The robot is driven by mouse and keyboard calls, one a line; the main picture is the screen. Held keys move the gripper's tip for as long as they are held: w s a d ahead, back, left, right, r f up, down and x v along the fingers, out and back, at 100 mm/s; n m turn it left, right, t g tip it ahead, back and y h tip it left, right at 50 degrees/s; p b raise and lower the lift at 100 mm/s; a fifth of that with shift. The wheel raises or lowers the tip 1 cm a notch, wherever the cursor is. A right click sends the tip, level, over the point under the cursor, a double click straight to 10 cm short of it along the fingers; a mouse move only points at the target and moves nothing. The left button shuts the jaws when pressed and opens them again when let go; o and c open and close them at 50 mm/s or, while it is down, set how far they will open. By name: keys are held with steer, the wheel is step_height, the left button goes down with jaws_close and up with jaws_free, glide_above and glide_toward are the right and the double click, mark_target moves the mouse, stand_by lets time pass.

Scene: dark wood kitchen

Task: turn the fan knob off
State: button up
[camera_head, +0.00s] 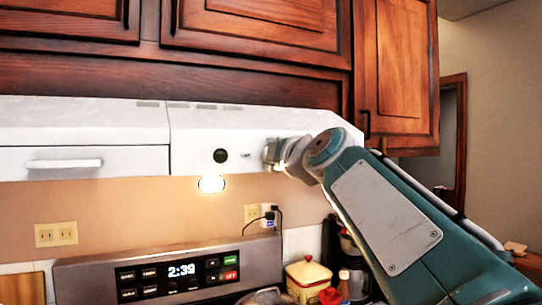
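A white range hood (90,125) hangs under the cabinets. A round black knob (220,156) is on its front face, left of my arm. My teal arm reaches up from the lower right. My gripper (270,153) is at the hood's front, a short way right of the black knob and apart from it in the picture. Its fingers are small and partly hidden by the wrist, so I cannot tell whether they are open or shut. Whether it touches the hood is unclear.
A lit bulb (211,184) shows below the hood. The stove panel (170,272) reads 2:39. A yellow canister (307,277) and bottles stand right of the stove. Dark wood cabinets (257,40) are above. The wall between hood and stove is mostly clear.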

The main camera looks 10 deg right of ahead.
steer(key=shift+w+f+n, duration=0.1)
steer(key=shift+f+n, duration=0.2)
steer(key=shift+n, duration=1)
steer(key=shift+f, duration=0.1)
steer(key=o, duration=1.1)
steer(key=shift+a, duration=0.2)
steer(key=shift+r, duration=0.2)
steer(key=shift+s, duration=0.35)
steer(key=s, duration=0.3)
steer(key=s+d, duration=0.1)
steer(key=s, duration=0.3)
steer(key=s+d, duration=0.1)
steer(key=s, duration=0.3)
steer(key=shift+s+d, duration=0.1)
steer(key=shift+d, duration=0.05)
